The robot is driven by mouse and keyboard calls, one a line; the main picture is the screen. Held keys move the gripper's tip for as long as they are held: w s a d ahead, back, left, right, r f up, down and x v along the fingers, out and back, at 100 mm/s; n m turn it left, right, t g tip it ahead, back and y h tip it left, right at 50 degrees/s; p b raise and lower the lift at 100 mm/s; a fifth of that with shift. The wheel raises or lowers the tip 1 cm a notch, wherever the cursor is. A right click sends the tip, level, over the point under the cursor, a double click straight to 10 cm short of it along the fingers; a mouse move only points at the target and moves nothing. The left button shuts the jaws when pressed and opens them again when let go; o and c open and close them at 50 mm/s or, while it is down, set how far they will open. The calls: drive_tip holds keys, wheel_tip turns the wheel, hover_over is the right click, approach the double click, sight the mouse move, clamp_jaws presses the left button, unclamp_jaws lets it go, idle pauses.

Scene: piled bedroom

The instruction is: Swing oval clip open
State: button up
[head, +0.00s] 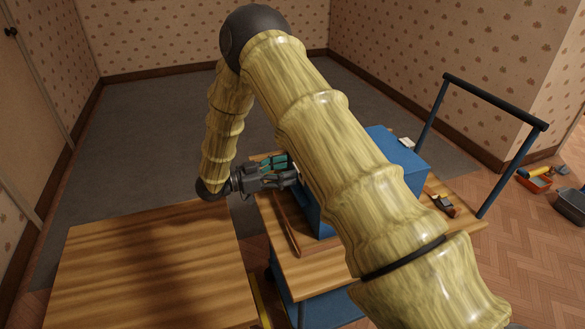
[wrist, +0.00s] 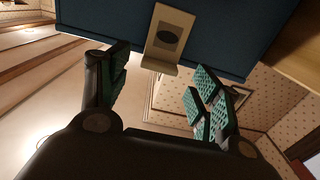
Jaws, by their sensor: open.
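The oval clip (wrist: 160,62) shows in the wrist view as a beige plate with a dark oval mark and a bent lip at its lower end. It lies against the face of a blue case (wrist: 225,38). My gripper (wrist: 161,80) is open, with its green-padded fingers on either side of the clip's lower end. I see nothing between the pads, and I cannot tell whether they touch the clip. In the head view the blue case (head: 400,152) stands on a cart, partly behind my arm. My gripper (head: 288,171) is at its left side. The clip is hidden there.
The cart's wooden top (head: 300,268) has a raised black handle (head: 495,102) at the right. A small tool (head: 441,203) lies right of the case. A wooden table (head: 150,265) stands at left front. An orange tray (head: 535,180) lies on the floor at far right.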

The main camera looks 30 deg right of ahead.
drive_tip(key=shift+x, duration=1.4)
clamp_jaws()
